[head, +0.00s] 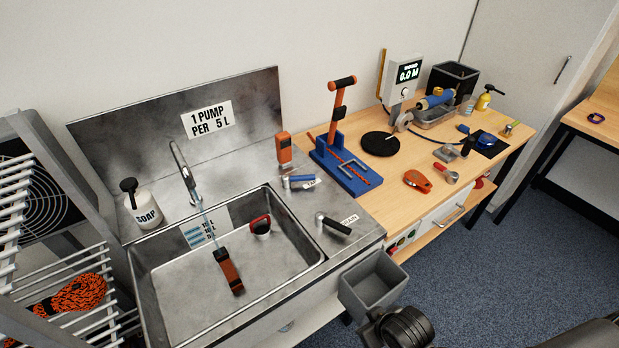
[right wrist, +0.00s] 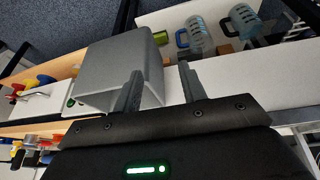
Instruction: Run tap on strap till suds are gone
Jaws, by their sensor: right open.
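The orange and black strap (head: 230,272) lies in the steel sink (head: 180,290), its upper end under the tap. The tap (head: 181,165) stands at the back left, and a thin pale-blue stream runs from it onto the strap's upper end. I see no clear suds on the strap at this size. A blue-handled lever (head: 299,182) with a tag sits on the sink deck. A black-handled lever (head: 334,225) tagged drain sits nearer the front. My right gripper (right wrist: 160,88) is open and empty in the right wrist view, near a grey bin. My left gripper is out of view.
A soap pump bottle (head: 141,206) stands left of the tap. A red and black piece (head: 260,225) is in the sink. The grey bin (head: 372,287) hangs at the sink's front right corner, beside my right arm. The wooden bench (head: 455,195) holds several tools.

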